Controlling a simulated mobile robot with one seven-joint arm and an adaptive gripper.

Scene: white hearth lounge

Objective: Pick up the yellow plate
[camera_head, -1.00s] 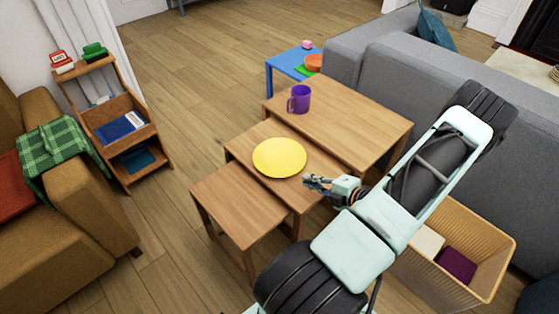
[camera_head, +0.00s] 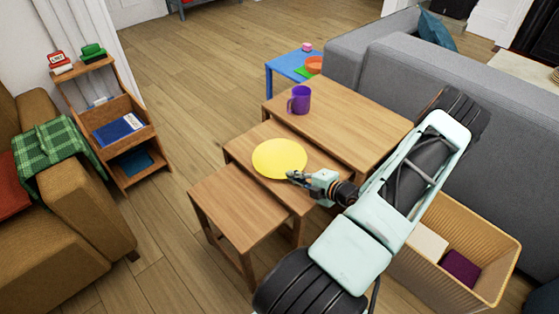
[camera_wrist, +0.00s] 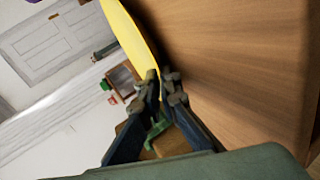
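The yellow plate (camera_head: 279,157) lies flat on the middle wooden nesting table (camera_head: 242,154). My gripper (camera_head: 291,176) is at the plate's near right rim, low over the tabletop. In the wrist view the plate (camera_wrist: 130,38) shows nearly edge-on, its rim running down to my fingertips (camera_wrist: 160,76). The fingertips are close together with the thin rim between them. The exact contact is partly hidden by the fingers. The plate still looks level on the table.
A purple mug (camera_head: 299,99) stands on the larger table (camera_head: 345,112) behind. The lowest table (camera_head: 235,205) is bare. A grey sofa (camera_head: 470,120) stands at right, and a wicker basket (camera_head: 487,280) holding items stands below it. A small shelf (camera_head: 125,135) and brown armchair (camera_head: 90,215) are at left.

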